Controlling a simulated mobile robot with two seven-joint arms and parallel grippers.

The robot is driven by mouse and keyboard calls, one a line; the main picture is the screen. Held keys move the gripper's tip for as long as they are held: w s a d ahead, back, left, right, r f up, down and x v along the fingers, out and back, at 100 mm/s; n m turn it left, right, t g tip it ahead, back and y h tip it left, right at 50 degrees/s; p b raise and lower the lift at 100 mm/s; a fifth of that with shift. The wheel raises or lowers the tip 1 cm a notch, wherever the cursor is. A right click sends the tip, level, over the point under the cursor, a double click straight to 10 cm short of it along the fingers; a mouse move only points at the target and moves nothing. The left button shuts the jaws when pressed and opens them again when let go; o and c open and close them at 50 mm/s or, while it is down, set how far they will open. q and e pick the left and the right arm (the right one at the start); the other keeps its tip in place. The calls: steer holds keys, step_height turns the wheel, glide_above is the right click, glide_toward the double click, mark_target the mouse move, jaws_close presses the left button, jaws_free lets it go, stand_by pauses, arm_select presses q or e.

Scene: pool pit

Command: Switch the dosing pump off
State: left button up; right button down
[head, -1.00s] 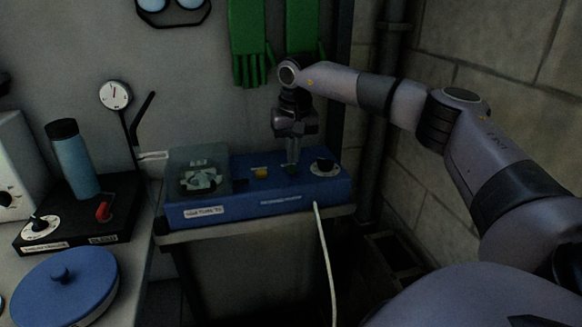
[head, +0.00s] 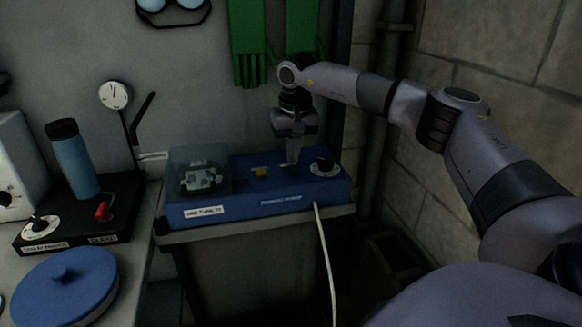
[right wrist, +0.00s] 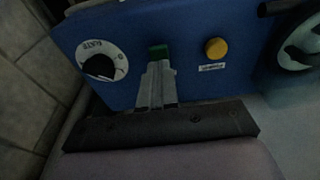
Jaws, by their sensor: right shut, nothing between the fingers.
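The dosing pump (head: 262,197) is a blue box on a ledge below the wall, with a clear cover (head: 200,165) over a rotor at its left end. My right gripper (head: 292,160) is shut and empty, pointing down over the pump between the yellow button and the dial. My left gripper is out of view.
A white cable (head: 325,250) hangs from the pump's front. To the left stand a black unit with a red switch (head: 103,212), a blue bottle (head: 72,160) and a blue lidded pot (head: 62,290). Green gloves (head: 248,45) hang behind; a block wall bounds the right.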

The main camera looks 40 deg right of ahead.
mark_target(293, 170)
steer(key=shift+f+b, duration=0.4)
steer(key=shift+f, duration=0.75)
stand_by(0.5)
steer(key=shift+r, duration=0.1)
step_height(293, 170, up, 5)
steer(key=p, duration=0.5)
steer(key=shift+r+p, duration=0.4)
steer(key=shift+r, duration=0.5)
